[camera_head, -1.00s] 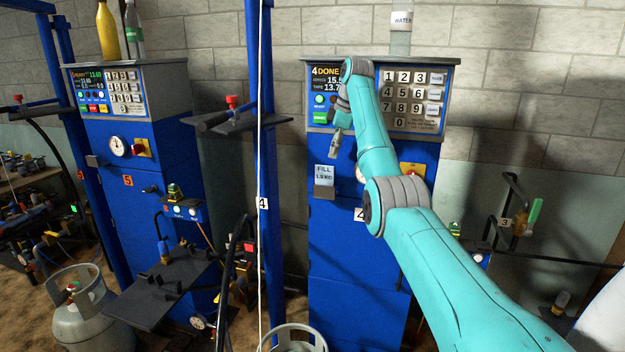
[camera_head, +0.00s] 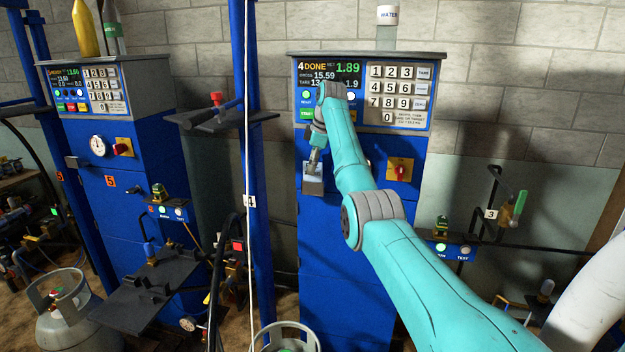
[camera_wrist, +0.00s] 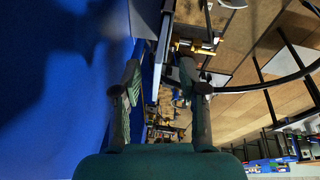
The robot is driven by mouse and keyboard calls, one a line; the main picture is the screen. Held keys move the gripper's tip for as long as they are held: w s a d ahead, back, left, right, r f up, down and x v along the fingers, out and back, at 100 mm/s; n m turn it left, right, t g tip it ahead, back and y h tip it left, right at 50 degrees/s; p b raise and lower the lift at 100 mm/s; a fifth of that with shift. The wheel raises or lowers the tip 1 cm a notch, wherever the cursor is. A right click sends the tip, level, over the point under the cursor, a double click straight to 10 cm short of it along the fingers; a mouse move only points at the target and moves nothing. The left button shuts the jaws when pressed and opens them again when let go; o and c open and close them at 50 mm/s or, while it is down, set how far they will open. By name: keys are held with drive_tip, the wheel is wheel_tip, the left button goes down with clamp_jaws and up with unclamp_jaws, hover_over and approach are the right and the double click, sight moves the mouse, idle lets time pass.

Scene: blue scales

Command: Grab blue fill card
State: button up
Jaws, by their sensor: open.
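The fill card (camera_head: 307,173) is a small pale blue card in a grey holder (camera_head: 312,189) on the front of the middle blue scale cabinet (camera_head: 345,235). My gripper (camera_head: 315,160) points down in front of the card and covers part of it in the head view. In the wrist view my gripper (camera_wrist: 159,70) has its two fingers apart. A thin pale upright edge shows between and beyond the fingertips; I cannot tell for sure whether it is the card or its holder. The cabinet's blue front is close beside the left finger.
Above the card is the keypad panel (camera_head: 398,95), with a red switch on a yellow plate (camera_head: 400,171) to the right. A blue post (camera_head: 261,200) stands left of the cabinet. A gas cylinder (camera_head: 286,338) stands low in front. A water bottle (camera_head: 387,28) is on top.

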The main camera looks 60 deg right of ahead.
drive_tip(key=x, duration=0.2)
drive_tip(key=shift+w+f, duration=0.1)
drive_tip(key=shift+f, duration=0.25)
clamp_jaws()
drive_tip(key=shift+r, duration=0.25)
